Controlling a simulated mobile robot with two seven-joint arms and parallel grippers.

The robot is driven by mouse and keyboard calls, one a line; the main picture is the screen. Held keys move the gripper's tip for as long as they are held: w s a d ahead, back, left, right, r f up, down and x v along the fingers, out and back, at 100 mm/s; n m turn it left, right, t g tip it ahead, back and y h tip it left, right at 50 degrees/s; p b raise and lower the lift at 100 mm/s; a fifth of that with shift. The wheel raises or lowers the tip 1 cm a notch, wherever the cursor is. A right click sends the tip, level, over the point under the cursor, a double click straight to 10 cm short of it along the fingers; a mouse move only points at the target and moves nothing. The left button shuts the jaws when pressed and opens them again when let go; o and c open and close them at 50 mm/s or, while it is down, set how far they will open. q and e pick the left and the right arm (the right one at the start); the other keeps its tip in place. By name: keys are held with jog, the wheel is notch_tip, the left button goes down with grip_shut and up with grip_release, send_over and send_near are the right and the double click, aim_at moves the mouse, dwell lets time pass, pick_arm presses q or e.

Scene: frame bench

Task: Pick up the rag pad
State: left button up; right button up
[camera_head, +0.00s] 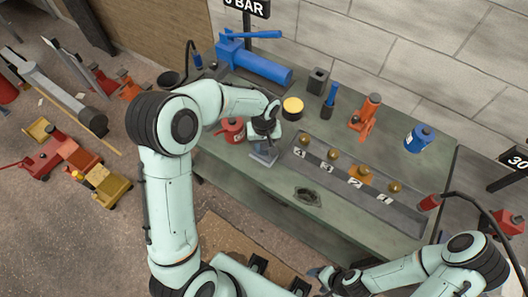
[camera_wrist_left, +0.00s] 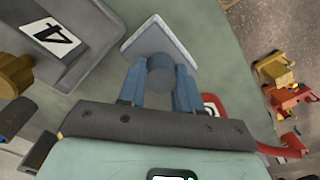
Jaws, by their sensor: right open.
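The rag pad (camera_head: 263,158) is a flat grey-blue plate with a pale edge and a round knob. It is at the bench's front edge area, below my left gripper (camera_head: 264,137). In the left wrist view the rag pad (camera_wrist_left: 160,38) lies straight ahead, its knob between the two blue fingers of my left gripper (camera_wrist_left: 160,90). The fingers sit against both sides of the knob. I cannot tell whether the plate touches the bench. My right gripper (camera_head: 322,276) is open and low at the bottom, in front of the bench.
The green bench (camera_head: 250,183) has a grey numbered tray (camera_head: 400,213) with brass pieces right of the pad. A red can (camera_head: 232,131) stands close left, a yellow-lidded tin (camera_head: 293,106) behind. A dark ragged patch (camera_head: 308,195) marks the bench front.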

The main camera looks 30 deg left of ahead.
aim_at(264, 145)
pick_arm(q)
jog(key=shift+c, duration=1.2)
notch_tip(264, 145, up, 20)
jog(key=p, duration=0.2)
pick_arm(e)
jog(key=shift+w+r, duration=0.45)
jog(key=shift+r, duration=0.2)
jog(key=shift+w+r, duration=0.45)
jog(key=shift+r, duration=0.15)
